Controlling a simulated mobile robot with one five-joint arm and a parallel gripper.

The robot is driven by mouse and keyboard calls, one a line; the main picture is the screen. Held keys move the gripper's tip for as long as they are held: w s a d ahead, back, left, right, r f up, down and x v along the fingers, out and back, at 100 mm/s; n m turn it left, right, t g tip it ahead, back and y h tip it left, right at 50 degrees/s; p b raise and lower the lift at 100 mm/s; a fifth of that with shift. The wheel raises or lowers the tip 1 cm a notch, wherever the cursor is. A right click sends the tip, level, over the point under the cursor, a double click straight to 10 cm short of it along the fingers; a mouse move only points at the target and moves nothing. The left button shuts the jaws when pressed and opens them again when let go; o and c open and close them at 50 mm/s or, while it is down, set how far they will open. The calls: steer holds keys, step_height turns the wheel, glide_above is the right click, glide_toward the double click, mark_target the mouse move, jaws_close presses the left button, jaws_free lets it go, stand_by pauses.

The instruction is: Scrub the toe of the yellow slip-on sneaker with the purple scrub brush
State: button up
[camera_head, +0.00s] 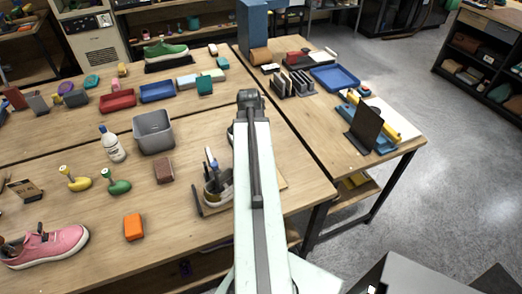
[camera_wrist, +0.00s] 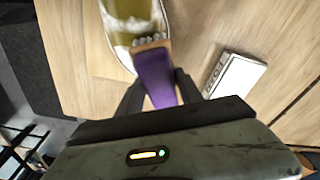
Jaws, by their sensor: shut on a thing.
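The yellow slip-on sneaker (camera_wrist: 126,35) shows at the top of the wrist view, cut off by the frame edge, with a pale band around its rounded end. My gripper (camera_wrist: 157,80) is shut on the purple scrub brush (camera_wrist: 153,72). The brush's tan head with pale bristles points away from my gripper and overlaps the near, rounded end of the sneaker. I cannot tell whether the bristles touch it. In the head view my arm stands in front, and I can make out neither the yellow sneaker nor the brush.
A white box (camera_wrist: 234,76) with lettering lies right of the brush. A pink sneaker (camera_head: 48,246) lies at lower left.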

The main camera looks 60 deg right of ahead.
steer(key=shift+w+d, duration=0.1)
steer(key=shift+w, duration=0.3)
steer(key=shift+f+b, duration=0.35)
steer(key=shift+b, duration=0.05)
steer(key=w, duration=0.4)
steer(key=shift+d, duration=0.2)
steer(key=shift+a+f+b, duration=0.2)
steer(key=shift+f+b, duration=0.55)
stand_by(0.7)
stand_by(0.3)
